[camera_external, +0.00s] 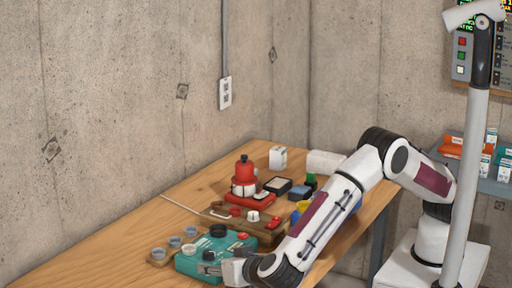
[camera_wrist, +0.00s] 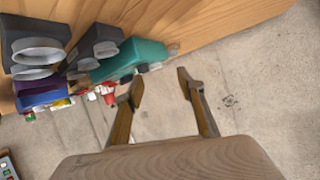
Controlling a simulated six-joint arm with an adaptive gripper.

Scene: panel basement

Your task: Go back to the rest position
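My gripper (camera_external: 234,270) is low at the near end of the wooden table, beside the teal box (camera_external: 200,263) in the external view. I cannot tell from there whether it touches the box. In the wrist view my gripper (camera_wrist: 159,82) has its two fingers spread apart, with only bare concrete showing between them. The teal box also shows in the wrist view (camera_wrist: 138,55), left of the fingers. My arm reaches down and left from its base at the right.
The wooden table (camera_external: 100,250) bears a red device (camera_external: 245,173), a wooden tray (camera_external: 213,222), small grey cups (camera_external: 174,242) and white boxes (camera_external: 278,158). A concrete wall (camera_external: 110,100) stands behind. A grey pole (camera_external: 470,190) stands at the right, near a shelf (camera_external: 492,187).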

